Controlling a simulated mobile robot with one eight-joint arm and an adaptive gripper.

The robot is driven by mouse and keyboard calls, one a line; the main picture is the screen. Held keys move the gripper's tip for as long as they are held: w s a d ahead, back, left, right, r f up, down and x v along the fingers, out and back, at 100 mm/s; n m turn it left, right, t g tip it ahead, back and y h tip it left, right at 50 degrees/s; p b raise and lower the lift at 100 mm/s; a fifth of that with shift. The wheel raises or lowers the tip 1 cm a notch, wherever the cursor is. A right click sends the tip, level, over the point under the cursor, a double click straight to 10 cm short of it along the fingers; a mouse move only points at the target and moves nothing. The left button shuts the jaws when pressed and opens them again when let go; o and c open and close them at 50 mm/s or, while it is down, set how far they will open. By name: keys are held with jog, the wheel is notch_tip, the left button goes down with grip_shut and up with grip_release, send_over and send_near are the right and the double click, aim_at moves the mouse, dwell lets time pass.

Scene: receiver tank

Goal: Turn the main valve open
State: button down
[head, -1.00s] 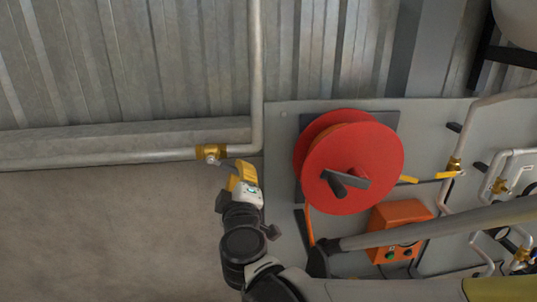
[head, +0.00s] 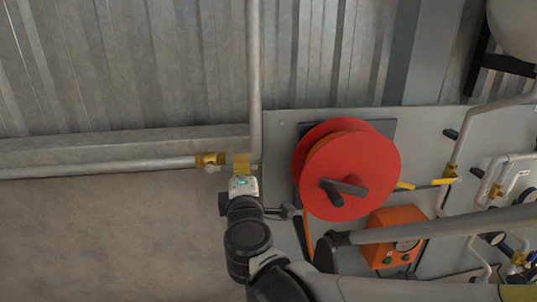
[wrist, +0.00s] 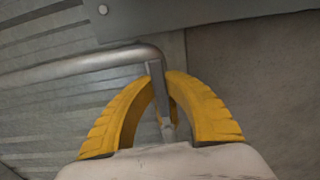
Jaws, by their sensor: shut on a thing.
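The main valve has a brass body (head: 210,159) on the grey horizontal pipe at the left in the head view. My gripper (head: 241,163), with yellow fingers, is just right of that body, by the pipe's bend. In the wrist view my gripper (wrist: 163,78) has its two curved fingers on either side of a narrow grey lever handle (wrist: 157,92) and is shut on it. The fingers hide most of the handle in the head view. The valve body is not clearly seen in the wrist view.
A red hose reel (head: 345,170) with a dark crank stands right of my arm on a grey panel (head: 285,135). An orange box (head: 396,236) is below it. Pipes with brass valves (head: 496,190) are farther right.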

dwell(0.3)
jog(key=c, duration=1.4)
grip_release()
jog(key=shift+s, duration=0.15)
jog(key=v, duration=1.2)
jog(key=shift+d, duration=0.1)
